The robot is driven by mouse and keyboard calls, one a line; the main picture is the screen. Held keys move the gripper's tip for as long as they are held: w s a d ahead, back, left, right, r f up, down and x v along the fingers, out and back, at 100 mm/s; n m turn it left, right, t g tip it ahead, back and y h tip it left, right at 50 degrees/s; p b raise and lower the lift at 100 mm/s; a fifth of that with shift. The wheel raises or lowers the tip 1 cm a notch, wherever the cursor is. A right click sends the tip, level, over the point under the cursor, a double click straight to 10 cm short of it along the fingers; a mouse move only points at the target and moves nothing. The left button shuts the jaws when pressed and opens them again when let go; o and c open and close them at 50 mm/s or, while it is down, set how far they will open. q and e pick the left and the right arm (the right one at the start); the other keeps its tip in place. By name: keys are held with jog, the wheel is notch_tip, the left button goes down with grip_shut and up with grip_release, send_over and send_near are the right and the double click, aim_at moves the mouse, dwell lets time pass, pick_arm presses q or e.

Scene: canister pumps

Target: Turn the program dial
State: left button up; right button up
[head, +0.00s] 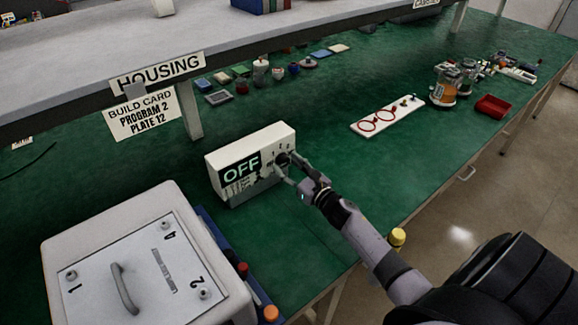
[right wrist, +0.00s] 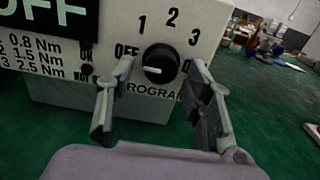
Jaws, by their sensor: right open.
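The program dial (right wrist: 160,63) is a round black knob on the front of a white controller box (head: 240,195). Labels OFF, 1, 2 and 3 surround it, with a partly hidden PROGRAM label below. Its white mark points left, towards the OFF side. The box's display (head: 241,172) reads OFF. My right gripper (right wrist: 160,92) is open, with one finger on each side of the dial. I cannot tell whether either finger touches it. In the head view the right gripper (head: 285,168) partly covers the dial. My left gripper is not in view.
A white housing with a handled plate (head: 140,270) stands at the front left. A white board with red rings (head: 387,117) and a red tray (head: 493,107) lie to the right. Green bench between them is clear.

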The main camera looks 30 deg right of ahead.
grip_shut()
dwell(0.5)
jog(key=shift+m, duration=0.4)
jog(key=m, duration=0.3)
jog(key=shift+a+m+b, duration=0.15)
jog(key=shift+m+b, duration=0.25)
jog(key=m, duration=0.4)
jog(key=shift+r+m, duration=0.1)
jog(key=shift+m, duration=0.2)
jog(key=m, duration=0.4)
jog(key=shift+a+r+p, duration=0.1)
jog(key=shift+p, duration=0.25)
jog(key=shift+m+p, duration=0.35)
jog(key=shift+m, duration=1.85)
